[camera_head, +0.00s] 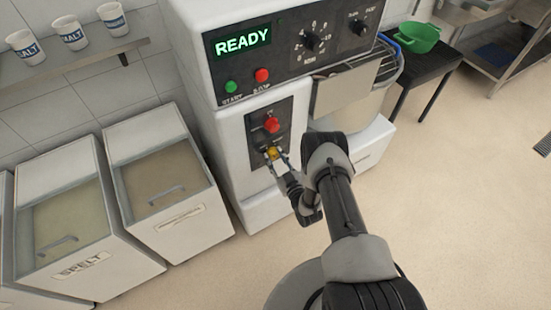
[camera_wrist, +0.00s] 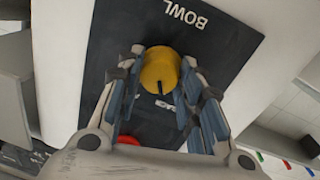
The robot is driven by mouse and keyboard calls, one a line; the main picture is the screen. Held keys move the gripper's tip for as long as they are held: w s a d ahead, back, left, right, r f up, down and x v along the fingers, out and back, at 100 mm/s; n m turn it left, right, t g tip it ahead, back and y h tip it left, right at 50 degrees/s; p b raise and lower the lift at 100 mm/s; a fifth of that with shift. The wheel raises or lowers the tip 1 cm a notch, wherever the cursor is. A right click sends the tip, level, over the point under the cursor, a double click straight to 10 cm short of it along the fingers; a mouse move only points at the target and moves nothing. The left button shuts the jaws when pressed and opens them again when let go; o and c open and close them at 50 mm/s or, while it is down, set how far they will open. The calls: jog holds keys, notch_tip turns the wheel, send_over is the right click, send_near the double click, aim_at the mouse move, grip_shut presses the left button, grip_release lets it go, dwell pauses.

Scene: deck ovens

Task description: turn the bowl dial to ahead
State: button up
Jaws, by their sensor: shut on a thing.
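The bowl dial is a yellow round knob (camera_wrist: 160,70) on a dark panel (camera_wrist: 108,60), with the word BOWL printed beside it in the wrist view. A dark pointer mark shows on its face. In the head view the yellow dial (camera_head: 271,153) sits below a red knob on the mixer's front. My gripper (camera_wrist: 159,82) has its fingers on both sides of the dial and is shut on it. The gripper also shows in the head view (camera_head: 276,161), reaching the panel from the lower right. The fingers hide the dial's sides.
The red knob (camera_head: 271,125) is close above the dial. The mixer (camera_head: 225,130) has a READY display, green and red buttons and a steel bowl (camera_head: 345,95). Flour bins (camera_head: 168,190) stand at left. A black stool (camera_head: 440,65) holds a green bowl (camera_head: 418,37).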

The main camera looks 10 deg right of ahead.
jog(key=shift+c, duration=1.2)
jog(key=shift+m, duration=0.3)
jog(key=m, duration=0.4)
jog(key=shift+m+b, duration=0.3)
jog(key=m+b, duration=0.1)
jog(key=m, duration=0.5)
jog(key=shift+d+g, duration=0.1)
jog(key=shift+g, duration=0.3)
jog(key=shift+r+m, duration=0.1)
jog(key=shift+m, duration=0.2)
jog(key=o, duration=1.1)
jog(key=shift+c, duration=0.2)
